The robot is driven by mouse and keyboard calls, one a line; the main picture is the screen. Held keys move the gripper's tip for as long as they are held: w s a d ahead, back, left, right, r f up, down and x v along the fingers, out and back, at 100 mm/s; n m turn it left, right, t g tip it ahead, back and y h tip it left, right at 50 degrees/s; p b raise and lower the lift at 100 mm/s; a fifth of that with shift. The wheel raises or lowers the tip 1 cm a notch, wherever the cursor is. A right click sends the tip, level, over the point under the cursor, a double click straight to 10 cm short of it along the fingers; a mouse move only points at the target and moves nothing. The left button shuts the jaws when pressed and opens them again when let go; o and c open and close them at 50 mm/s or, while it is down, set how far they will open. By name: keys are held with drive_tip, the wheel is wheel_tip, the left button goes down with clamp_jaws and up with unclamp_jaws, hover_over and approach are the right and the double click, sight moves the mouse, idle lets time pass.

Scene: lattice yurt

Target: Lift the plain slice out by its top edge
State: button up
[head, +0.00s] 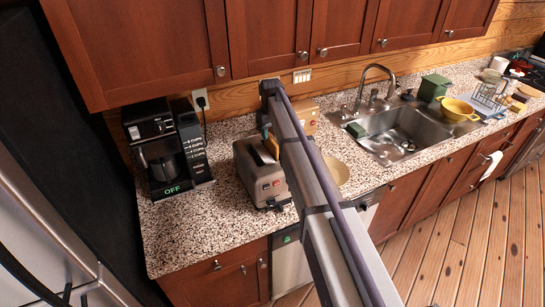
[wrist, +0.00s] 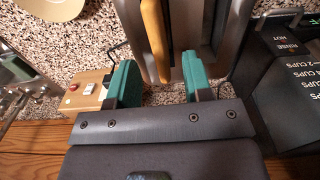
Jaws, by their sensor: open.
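The grey toaster (head: 262,183) stands on the speckled counter, partly hidden behind my arm in the head view. A tan-brown bread slice (head: 271,146) shows at its top slots. In the wrist view, an upright slice with a golden-brown edge (wrist: 155,40) stands at the toaster (wrist: 238,25). I cannot tell whether it is the plain one. My gripper (wrist: 160,80) is open, its two teal fingers apart. The slice's near end lies between the fingertips in the picture, with gaps on both sides; contact does not show.
The coffee maker (head: 165,150) stands left of the toaster. A wooden box (head: 306,115) with a red button (wrist: 73,87) is behind my arm. A pale round plate (head: 338,171) lies to the right. The front left counter is clear; cabinets hang above.

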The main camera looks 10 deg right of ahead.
sight(272, 139)
drive_tip(key=shift+a+f, duration=0.15)
drive_tip(key=f+b, duration=0.5)
drive_tip(key=shift+s+d+f, duration=0.15)
drive_tip(key=shift+d+f, duration=0.05)
drive_tip(key=shift+f, duration=0.05)
drive_tip(key=shift+r, duration=0.25)
clamp_jaws()
